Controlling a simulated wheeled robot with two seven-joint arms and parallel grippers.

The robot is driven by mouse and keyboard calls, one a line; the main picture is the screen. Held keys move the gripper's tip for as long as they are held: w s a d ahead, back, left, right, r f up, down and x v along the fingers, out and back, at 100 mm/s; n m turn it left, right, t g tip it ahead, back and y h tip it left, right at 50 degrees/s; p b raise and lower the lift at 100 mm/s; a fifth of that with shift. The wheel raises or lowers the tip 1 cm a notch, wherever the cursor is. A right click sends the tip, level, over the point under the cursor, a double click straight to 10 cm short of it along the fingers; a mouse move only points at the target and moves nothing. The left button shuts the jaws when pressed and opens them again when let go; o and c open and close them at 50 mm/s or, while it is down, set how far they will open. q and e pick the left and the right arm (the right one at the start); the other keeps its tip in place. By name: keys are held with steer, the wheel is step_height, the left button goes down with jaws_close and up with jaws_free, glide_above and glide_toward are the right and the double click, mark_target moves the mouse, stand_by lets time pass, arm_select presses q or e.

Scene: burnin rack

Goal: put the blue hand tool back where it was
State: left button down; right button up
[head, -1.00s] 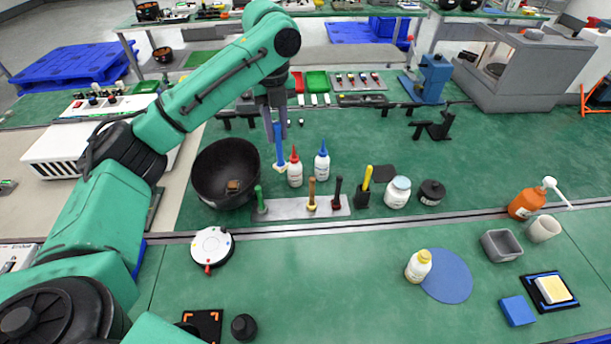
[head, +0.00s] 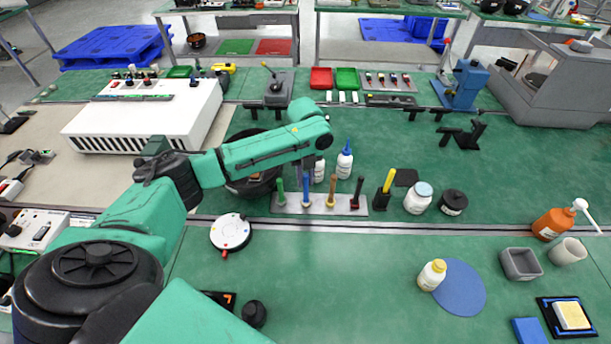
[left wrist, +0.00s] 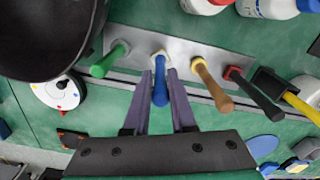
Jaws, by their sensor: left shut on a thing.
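The blue hand tool (head: 306,189) stands upright at the rack (head: 343,205), between the green-handled tool (head: 281,191) and the brown-handled tool (head: 332,190). In the left wrist view the blue handle (left wrist: 160,88) lines up with the second place of the grey rack (left wrist: 190,50). My left gripper (left wrist: 161,92) is shut on the blue handle from both sides. In the head view the left gripper (head: 306,172) is above the rack, partly hidden by my forearm. Whether the tool's lower end is fully seated cannot be told. My right gripper is not in view.
A black bowl (head: 250,182) is behind and left, partly hidden by my arm. A white-and-blue bottle (head: 344,161) stands behind the rack. A yellow-handled tool (head: 387,185) stands right of it.

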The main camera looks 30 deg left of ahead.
arm_select(q)
steer(key=shift+w+f, duration=0.15)
steer(key=shift+f, duration=0.05)
steer(key=c, duration=0.7)
jaws_free()
steer(key=shift+c, duration=0.2)
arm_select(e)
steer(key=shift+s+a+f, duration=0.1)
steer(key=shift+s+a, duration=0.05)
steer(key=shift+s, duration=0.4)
arm_select(q)
steer(key=shift+r, duration=0.1)
step_height(320, 180, up, 12)
steer(key=shift+f+b, duration=0.25)
steer(key=shift+b, duration=0.75)
steer(key=shift+r, duration=0.3)
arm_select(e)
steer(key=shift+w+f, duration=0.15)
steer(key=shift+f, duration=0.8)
